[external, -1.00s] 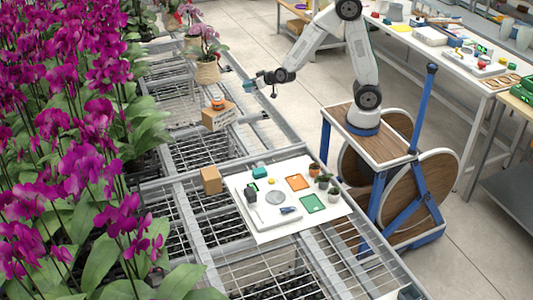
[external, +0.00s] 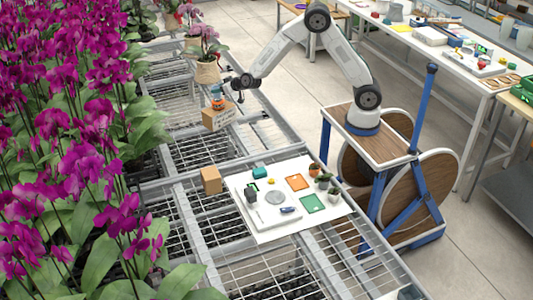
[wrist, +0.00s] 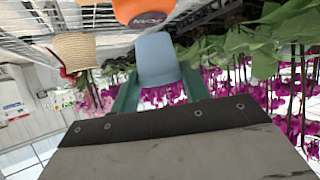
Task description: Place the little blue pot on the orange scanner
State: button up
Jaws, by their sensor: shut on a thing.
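The little blue pot (wrist: 157,58) is between the two teal fingers of my gripper (wrist: 158,88), which is shut on it. In the external view the small blue pot (external: 216,89) shows at the left end of my gripper (external: 226,88). The orange scanner (external: 218,103) sits on a cardboard box, directly below the pot. In the wrist view the rounded orange scanner (wrist: 142,9), with a dark label, meets the pot's end at the top edge and is partly cut off. I cannot tell whether pot and scanner touch.
The scanner's cardboard box (external: 217,119) stands on the mesh bench. An orchid in a woven pot (external: 207,72) stands just behind it, with purple orchids (external: 80,130) to the left. A white board (external: 250,222) with small items lies nearer the camera.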

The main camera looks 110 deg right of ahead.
jog(key=shift+f, duration=0.75)
jog(key=shift+f, duration=0.1)
jog(key=o, duration=1)
jog(key=shift+c, duration=0.2)
